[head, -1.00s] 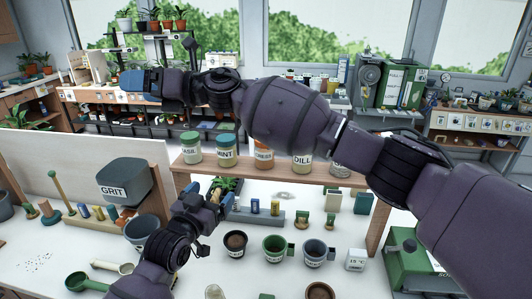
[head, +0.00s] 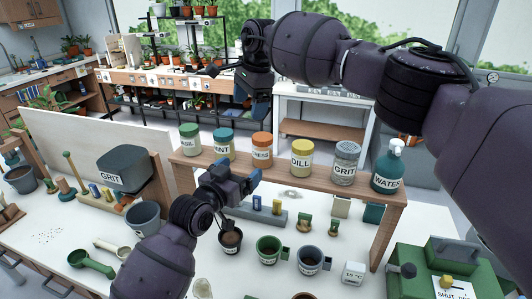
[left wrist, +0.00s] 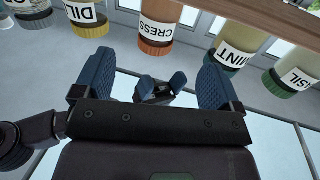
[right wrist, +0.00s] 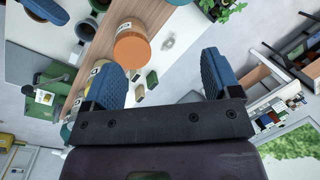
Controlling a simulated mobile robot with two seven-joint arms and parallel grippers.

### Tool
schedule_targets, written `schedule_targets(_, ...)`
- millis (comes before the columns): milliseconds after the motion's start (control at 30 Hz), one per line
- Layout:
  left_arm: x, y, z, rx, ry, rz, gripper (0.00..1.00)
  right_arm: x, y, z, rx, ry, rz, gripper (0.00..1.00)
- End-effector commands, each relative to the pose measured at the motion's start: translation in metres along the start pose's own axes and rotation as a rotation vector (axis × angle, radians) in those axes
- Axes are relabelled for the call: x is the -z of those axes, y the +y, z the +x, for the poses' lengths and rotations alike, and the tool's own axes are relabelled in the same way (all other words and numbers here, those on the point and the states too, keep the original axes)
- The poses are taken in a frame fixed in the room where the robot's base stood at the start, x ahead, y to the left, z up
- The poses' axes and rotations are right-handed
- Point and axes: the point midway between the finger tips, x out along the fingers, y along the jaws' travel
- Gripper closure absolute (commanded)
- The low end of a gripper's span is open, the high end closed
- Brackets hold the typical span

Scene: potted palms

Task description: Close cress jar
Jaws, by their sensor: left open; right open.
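The cress jar (head: 262,152) stands upright on the wooden shelf, between the mint and dill jars, with an orange lid on top. I cannot tell whether the lid is fully tight. My left gripper (head: 250,180) is open and empty, in front of and below the jar; the left wrist view shows the jar (left wrist: 158,25) beyond its fingers. My right gripper (head: 258,108) is open and empty, above and behind the jar. The right wrist view shows the orange lid (right wrist: 132,48) just beyond its fingers, apart from them.
The mint jar (head: 223,145) and dill jar (head: 300,158) stand close on either side. Mugs (head: 268,250) and a pot (head: 230,240) stand below.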

Motion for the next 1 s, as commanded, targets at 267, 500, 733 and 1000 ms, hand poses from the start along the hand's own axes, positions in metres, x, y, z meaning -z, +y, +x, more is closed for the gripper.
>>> schedule_targets(267,-0.002,0.001,0.000,-0.008,-0.009,-0.002,0.10,0.020,0.029,-0.004,-0.197,0.076,-0.237,0.17)
schedule_targets(500,-0.002,0.001,0.000,-0.008,-0.009,0.002,0.10,0.020,0.031,-0.004,-0.205,0.069,-0.289,0.17)
schedule_targets(733,-0.002,0.001,0.000,-0.008,-0.009,0.002,0.10,0.020,0.030,-0.004,-0.204,0.068,-0.288,0.17)
schedule_targets(1000,-0.002,0.002,0.018,-0.009,-0.008,0.001,0.10,0.019,0.030,-0.004,-0.203,0.068,-0.287,0.17)
